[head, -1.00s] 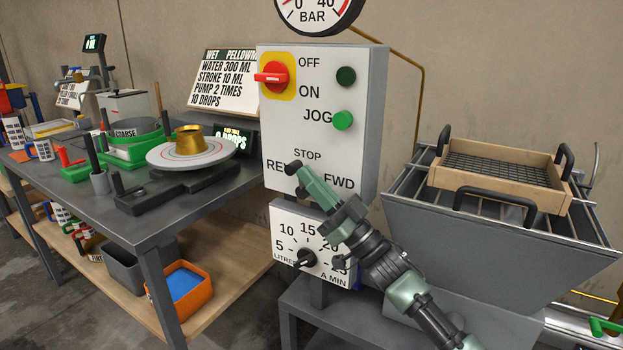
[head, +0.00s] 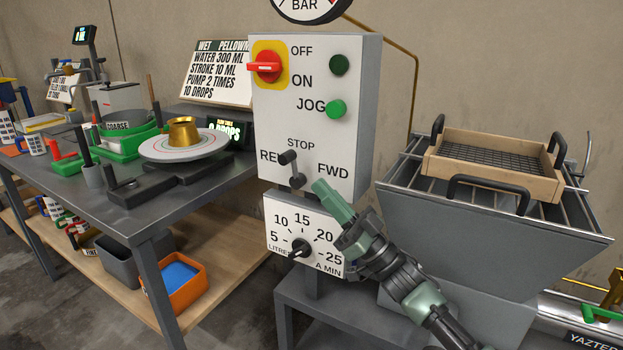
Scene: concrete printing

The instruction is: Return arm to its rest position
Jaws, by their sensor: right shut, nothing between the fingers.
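My right gripper (head: 324,190) is shut and empty, in front of the lower right part of the white control box (head: 312,120). It appears apart from the black direction lever (head: 291,170), which tilts up-left toward the partly hidden REV label. The red rotary switch (head: 265,67) on its yellow plate has its handle lying horizontal. A green JOG button (head: 336,109) and a darker green button (head: 339,65) sit at the box's right. The litre dial (head: 299,248) is below, its pointer at the lower left. My left gripper is out of view.
A grey hopper (head: 490,240) with a wooden-framed sieve (head: 490,165) stands to the right of my arm. At left, a workbench (head: 190,205) holds a flow table with a brass cone (head: 183,133). An orange bin (head: 187,285) sits on the lower shelf.

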